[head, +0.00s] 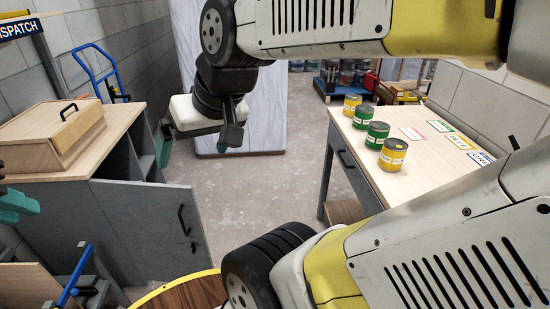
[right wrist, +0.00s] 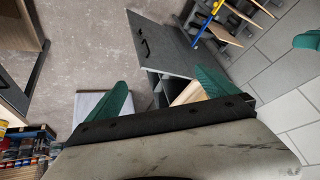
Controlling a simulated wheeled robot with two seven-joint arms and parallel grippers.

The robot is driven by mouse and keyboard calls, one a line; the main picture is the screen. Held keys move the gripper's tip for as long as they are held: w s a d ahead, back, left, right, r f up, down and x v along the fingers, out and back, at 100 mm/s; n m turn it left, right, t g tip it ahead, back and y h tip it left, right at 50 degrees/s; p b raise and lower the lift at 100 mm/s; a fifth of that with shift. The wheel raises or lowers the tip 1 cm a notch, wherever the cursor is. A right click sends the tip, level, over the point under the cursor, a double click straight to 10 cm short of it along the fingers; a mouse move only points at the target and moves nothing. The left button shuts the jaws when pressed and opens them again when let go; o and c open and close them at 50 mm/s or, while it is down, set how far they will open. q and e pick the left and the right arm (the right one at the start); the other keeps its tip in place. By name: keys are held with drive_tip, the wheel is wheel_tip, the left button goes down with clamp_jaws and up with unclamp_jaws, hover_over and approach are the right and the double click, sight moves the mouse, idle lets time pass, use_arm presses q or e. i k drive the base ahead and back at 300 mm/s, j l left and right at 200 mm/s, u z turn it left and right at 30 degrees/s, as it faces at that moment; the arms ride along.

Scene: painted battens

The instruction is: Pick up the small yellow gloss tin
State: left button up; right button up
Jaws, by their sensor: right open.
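Two yellow tins stand upright on the right-hand bench (head: 450,176) in the head view: one at the far end of a row (head: 352,104) and one at the near end (head: 393,155). Two green tins (head: 377,135) stand between them. I cannot tell by size or label which yellow tin is the small gloss one. My right gripper is open and empty in the right wrist view (right wrist: 160,82); in the head view a teal finger shows left of the bench, well apart from the tins. My left gripper (head: 16,203) is partly cut off at the left edge.
Coloured label cards (head: 463,141) lie on the bench beside the tins. A grey cabinet with an open door (head: 158,226) and a wooden box (head: 50,128) stand at left. A blue hand truck (head: 97,72) is behind it. Concrete floor (head: 262,190) between is clear.

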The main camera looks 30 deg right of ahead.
sight(394, 151)
drive_tip(key=z, duration=2.3)
drive_tip(key=i+j+z, duration=0.25)
drive_tip(key=i, duration=0.2)
drive_tip(key=i+j+z, duration=0.3)
drive_tip(key=i, duration=0.2)
drive_tip(key=l, duration=0.1)
